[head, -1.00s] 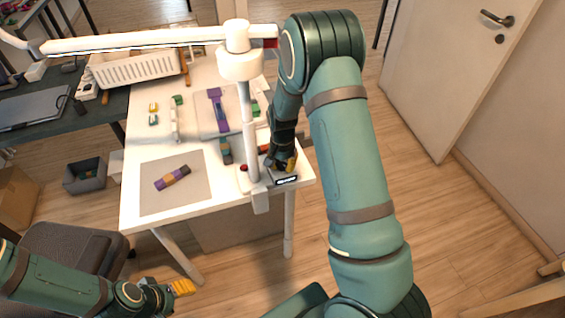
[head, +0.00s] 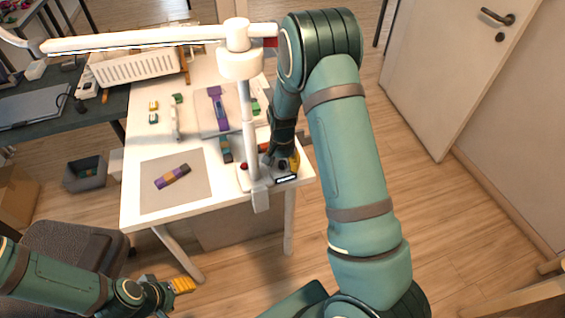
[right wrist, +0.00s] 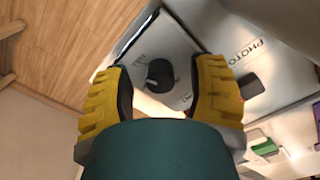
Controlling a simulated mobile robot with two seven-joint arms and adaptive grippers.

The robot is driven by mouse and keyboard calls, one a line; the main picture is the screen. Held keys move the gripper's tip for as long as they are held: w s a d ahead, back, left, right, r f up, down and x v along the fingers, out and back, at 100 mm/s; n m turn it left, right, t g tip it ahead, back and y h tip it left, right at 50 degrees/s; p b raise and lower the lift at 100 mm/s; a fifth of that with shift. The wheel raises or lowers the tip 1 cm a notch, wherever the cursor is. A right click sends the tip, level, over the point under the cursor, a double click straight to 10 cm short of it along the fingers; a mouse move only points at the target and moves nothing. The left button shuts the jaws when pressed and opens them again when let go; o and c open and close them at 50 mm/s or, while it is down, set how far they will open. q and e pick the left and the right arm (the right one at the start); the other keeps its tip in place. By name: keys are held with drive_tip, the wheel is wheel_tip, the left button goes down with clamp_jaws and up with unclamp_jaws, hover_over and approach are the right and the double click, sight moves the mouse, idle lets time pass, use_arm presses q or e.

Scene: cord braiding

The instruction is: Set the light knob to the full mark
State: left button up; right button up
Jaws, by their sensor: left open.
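The light knob (right wrist: 159,75) is a round black dial on a pale panel (right wrist: 180,40) with small printed marks. A pointer shows on the knob; the marks are too small to read surely. In the head view the knob (head: 282,164) is at the lamp's base, at the table's near right corner. My right gripper (right wrist: 160,78) is open, with one yellow finger on each side of the knob and a gap to both. It also shows in the head view (head: 282,160), over the base. My left gripper (head: 182,285) is open and empty, low at the left, away from the table.
The lamp post (head: 247,130) stands just left of my right gripper, its long white arm (head: 140,38) reaching left overhead. A red button (head: 244,166) is beside the post. A grey mat (head: 195,195) holds a striped block. The white basket (head: 135,67) is at the back.

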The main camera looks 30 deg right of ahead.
sight(283, 162)
wheel_tip(283, 162, up, 12)
idle(0.6)
idle(0.5)
